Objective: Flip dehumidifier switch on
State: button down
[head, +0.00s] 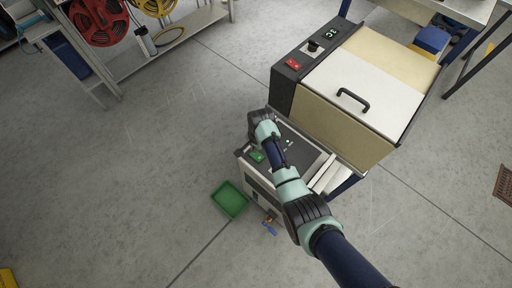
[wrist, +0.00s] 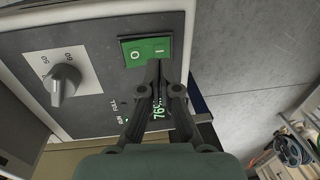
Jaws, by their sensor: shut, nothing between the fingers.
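The dehumidifier (head: 262,190) is a grey box on the floor with a dark sloped top panel. Its green rocker switch (head: 257,156) shows in the head view, and the switch (wrist: 146,51) fills the upper middle of the wrist view, marked O on the left and I on the right. I cannot tell which side is pressed in. My gripper (wrist: 159,66) is shut and empty, its fingertips at the lower edge of the switch near the I side. Whether they touch it is unclear. The fingers partly cover a green display (wrist: 159,108).
A beige chest (head: 335,110) with a red switch (head: 292,64) stands behind the dehumidifier. A green tray (head: 229,200) lies on the floor at its left. Hose reels (head: 99,20) stand at the upper left.

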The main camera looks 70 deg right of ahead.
notch_tip(320, 180, up, 11)
jog(key=w+p, duration=0.1)
jog(key=p, duration=0.2)
jog(key=shift+w+d, duration=0.15)
jog(key=shift+d, duration=0.15)
jog(key=shift+f, duration=0.1)
jog(key=w+a+r+n+t+h, duration=0.1)
jog(key=w+a+r+n+t, duration=0.1)
jog(key=w+a+r+n, duration=0.3)
jog(key=w+a+r+n+t, duration=0.1)
jog(key=w+a+r+n, duration=0.15)
jog(key=a, duration=0.55)
jog(key=w+a+r+n+t+h, duration=0.1)
jog(key=w+a+r+n+t, duration=0.15)
jog(key=w+a, duration=0.3)
jog(key=s+a+r+n+t+y, duration=0.1)
jog(key=s+a+r+n+t, duration=0.2)
jog(key=a+r+n, duration=0.55)
jog(key=s+a+r+n+t+y, duration=0.2)
jog(key=s+a+r+n+t, duration=0.15)
jog(key=a+r, duration=0.85)
notch_tip(320, 180, up, 34)
jog(key=a+p, duration=0.2)
jog(key=p, duration=3.5)
jog(key=shift+w+a+p, duration=0.15)
jog(key=shift+w+p, duration=0.2)
jog(key=shift+p, duration=0.05)
